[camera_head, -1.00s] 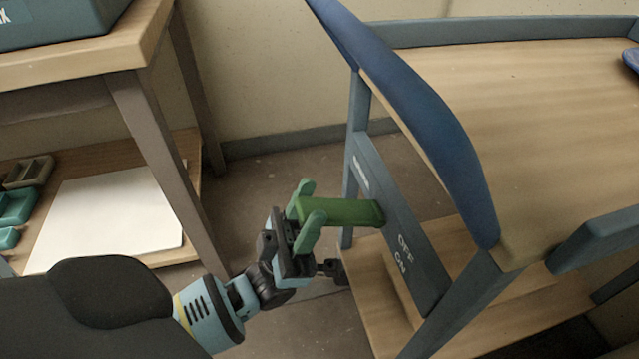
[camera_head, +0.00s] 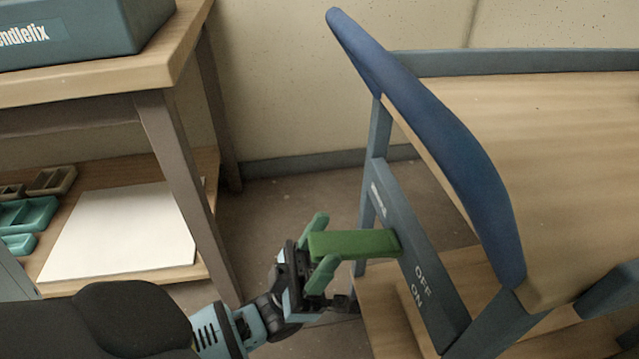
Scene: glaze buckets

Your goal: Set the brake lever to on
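The brake lever (camera_head: 365,243) is a green bar that sticks out to the left from a blue-grey side panel (camera_head: 412,255) of the cart. White OFF and ON labels are on the panel, with OFF above ON. The lever's root sits just above the OFF label. My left gripper (camera_head: 328,238) has its two green fingers on either side of the lever's free end, one above and one below. The fingers look apart, with some gap around the lever; contact is hard to judge. My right gripper is out of view.
The cart has a blue curved handle (camera_head: 455,150) and a wooden top (camera_head: 570,130) above the panel. A wooden table (camera_head: 130,75) with a dark case (camera_head: 75,30) stands at left. Its lower shelf holds a white sheet (camera_head: 125,230) and teal trays (camera_head: 28,215).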

